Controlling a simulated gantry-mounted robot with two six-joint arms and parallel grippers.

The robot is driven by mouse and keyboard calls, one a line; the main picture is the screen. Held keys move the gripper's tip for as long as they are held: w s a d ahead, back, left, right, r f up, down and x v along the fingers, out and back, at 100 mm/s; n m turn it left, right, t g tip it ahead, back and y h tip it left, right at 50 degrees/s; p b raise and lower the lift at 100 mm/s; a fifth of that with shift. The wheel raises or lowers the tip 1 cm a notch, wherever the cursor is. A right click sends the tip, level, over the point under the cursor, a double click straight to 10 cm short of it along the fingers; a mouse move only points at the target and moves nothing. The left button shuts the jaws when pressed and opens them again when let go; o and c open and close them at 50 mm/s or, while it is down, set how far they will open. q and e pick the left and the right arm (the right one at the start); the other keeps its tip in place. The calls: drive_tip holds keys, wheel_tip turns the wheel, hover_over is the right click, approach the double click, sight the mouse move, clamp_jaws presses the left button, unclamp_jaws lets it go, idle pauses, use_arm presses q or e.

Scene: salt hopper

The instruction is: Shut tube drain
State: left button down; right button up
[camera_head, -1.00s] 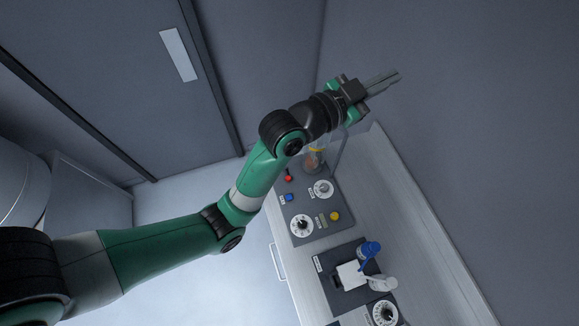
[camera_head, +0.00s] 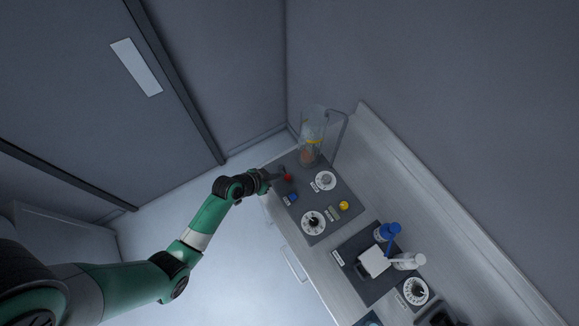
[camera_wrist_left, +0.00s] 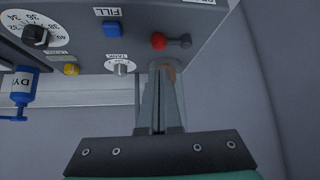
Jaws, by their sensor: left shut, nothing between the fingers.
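The clear tube (camera_head: 313,128) stands at the far end of the dark control panel (camera_head: 297,222), with a yellow band and an orange-brown part low in it. A red-knobbed lever (camera_head: 288,177) sits at the panel's near-left edge. It also shows in the left wrist view (camera_wrist_left: 158,41), its red knob to the left of a grey pivot. A partly cut-off label is above it. My left gripper (camera_head: 277,174) is shut and empty, close to the red knob. In the left wrist view its fingertips (camera_wrist_left: 161,68) are just below the knob; contact cannot be told. My right gripper is not in view.
A blue button (camera_head: 291,198), dials and a yellow button (camera_head: 344,205) share the panel. Blue-capped (camera_head: 390,231) and white (camera_head: 409,261) bottles stand farther along the counter (camera_head: 379,179). A bent clear guard stands beside the tube. Floor space left of the counter is open.

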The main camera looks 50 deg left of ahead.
sight(285, 173)
use_arm(q)
drive_tip(key=b+x, duration=0.3)
drive_tip(key=x, duration=0.6)
drive_tip(key=shift+f+b, duration=0.1)
drive_tip(key=shift+b, duration=0.25)
drive_tip(key=shift+w+f, duration=0.2)
drive_tip(key=shift+w, duration=0.2)
drive_tip(key=shift+s+d, duration=0.1)
